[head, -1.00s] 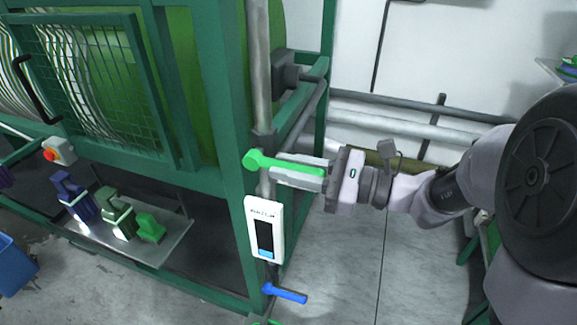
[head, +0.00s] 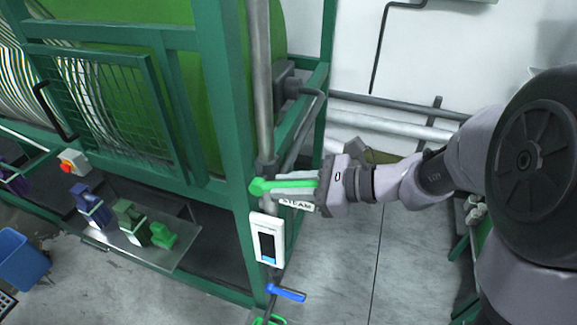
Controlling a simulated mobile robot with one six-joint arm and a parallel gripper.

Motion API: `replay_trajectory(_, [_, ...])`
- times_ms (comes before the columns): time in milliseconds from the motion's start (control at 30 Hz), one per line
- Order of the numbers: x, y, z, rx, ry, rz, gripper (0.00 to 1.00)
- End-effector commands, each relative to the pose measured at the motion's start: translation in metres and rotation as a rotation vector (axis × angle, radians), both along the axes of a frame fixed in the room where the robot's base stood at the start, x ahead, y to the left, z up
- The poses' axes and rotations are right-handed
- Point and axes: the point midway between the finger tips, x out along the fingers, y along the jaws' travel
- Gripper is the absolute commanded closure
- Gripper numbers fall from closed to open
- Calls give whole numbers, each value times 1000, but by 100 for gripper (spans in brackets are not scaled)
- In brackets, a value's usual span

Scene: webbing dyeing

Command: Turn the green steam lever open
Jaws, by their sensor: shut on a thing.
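The green steam lever (head: 262,187) sits on the vertical pipe at the corner of the green machine frame. Its handle points right and lies about level in the picture. My gripper (head: 296,189) comes in from the right and is shut on the handle, with its grey fingers along the green bar. The fingers hide part of the handle.
A white panel with a dark display (head: 267,241) hangs below the lever. A blue lever (head: 287,293) is lower on the pipe, with another green part (head: 268,320) beneath. A shelf (head: 172,255) holds purple and green items. Grey floor lies open below my arm.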

Motion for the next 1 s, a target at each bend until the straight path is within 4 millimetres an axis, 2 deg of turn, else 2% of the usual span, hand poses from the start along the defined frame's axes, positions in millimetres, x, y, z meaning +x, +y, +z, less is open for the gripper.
replay_trajectory(33, [0, 2, 18, -39, 13, 3, 100])
replay_trajectory(400, [5, 15, 37, -365, 132, 4, 100])
replay_trajectory(700, [9, 27, 46, -588, 212, 4, 100])
replay_trajectory(1000, [13, 34, 45, -722, 261, 0, 100])
